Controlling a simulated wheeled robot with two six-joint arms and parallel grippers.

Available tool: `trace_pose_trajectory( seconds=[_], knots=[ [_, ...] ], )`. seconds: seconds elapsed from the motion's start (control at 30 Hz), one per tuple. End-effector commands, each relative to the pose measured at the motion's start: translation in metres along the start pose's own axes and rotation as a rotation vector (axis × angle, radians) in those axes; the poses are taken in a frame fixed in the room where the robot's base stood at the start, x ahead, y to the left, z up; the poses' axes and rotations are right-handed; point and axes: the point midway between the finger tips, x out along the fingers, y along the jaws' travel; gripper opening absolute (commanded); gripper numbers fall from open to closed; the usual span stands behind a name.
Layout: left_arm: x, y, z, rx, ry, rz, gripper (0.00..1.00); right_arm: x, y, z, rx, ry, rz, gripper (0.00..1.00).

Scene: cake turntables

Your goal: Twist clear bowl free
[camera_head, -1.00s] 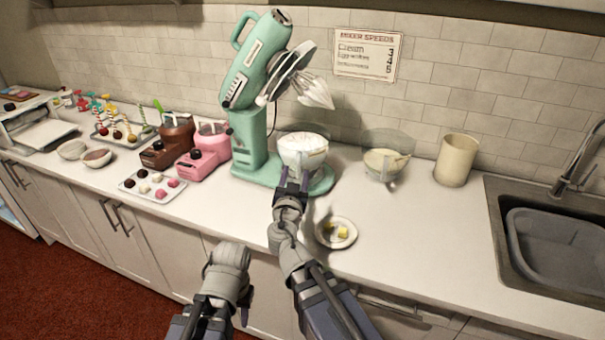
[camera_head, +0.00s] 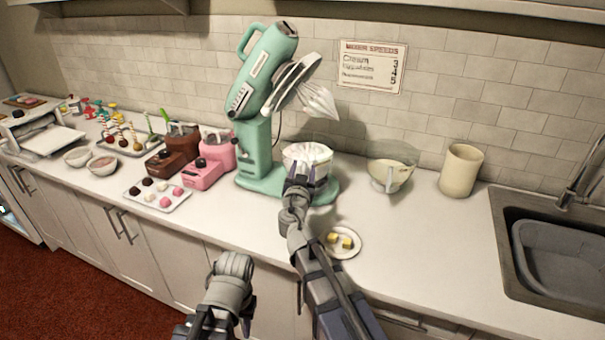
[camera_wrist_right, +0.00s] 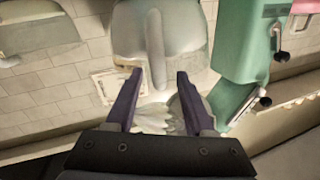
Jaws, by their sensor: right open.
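The clear bowl (camera_head: 318,155) with white cream in it stands on the base of the mint-green mixer (camera_head: 262,160), in the middle of the head view. In the right wrist view, which is upside down, the bowl (camera_wrist_right: 190,25) shows at the top with its upright handle (camera_wrist_right: 157,50) facing me. My right gripper (camera_head: 301,172) is open in front of the bowl. In the wrist view its two fingers (camera_wrist_right: 158,75) point at the handle, one on each side, with no visible grip. My left gripper (camera_head: 246,308) is low before the counter; its fingers are not clear.
The mixer head is tilted up, its whisk (camera_head: 317,100) above the bowl. A second clear bowl (camera_head: 392,176) and a cream canister (camera_head: 461,170) stand to the right. A small plate (camera_head: 340,254) lies near my right forearm. Pink and brown machines stand left.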

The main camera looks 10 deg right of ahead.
Motion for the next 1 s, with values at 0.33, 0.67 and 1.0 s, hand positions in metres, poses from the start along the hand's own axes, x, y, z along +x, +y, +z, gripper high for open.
trace_pose_trajectory(
  seconds=[0.33, 0.67, 1.0],
  knots=[
    [0.0000, 0.0000, 0.0000, 0.000, 0.000, 0.000, 0.38, -0.0007, -0.0001, 0.0000, 0.000, 0.000, 0.000, 0.24],
    [0.0000, 0.0000, 0.0000, 0.000, 0.000, 0.000, 0.38, -0.0006, -0.0002, 0.0001, 0.000, 0.000, 0.000, 0.00],
    [0.0000, 0.0000, 0.0000, 0.000, 0.000, 0.000, 0.38, -0.0007, 0.0000, 0.0001, 0.001, 0.000, 0.000, 0.00]
  ],
)
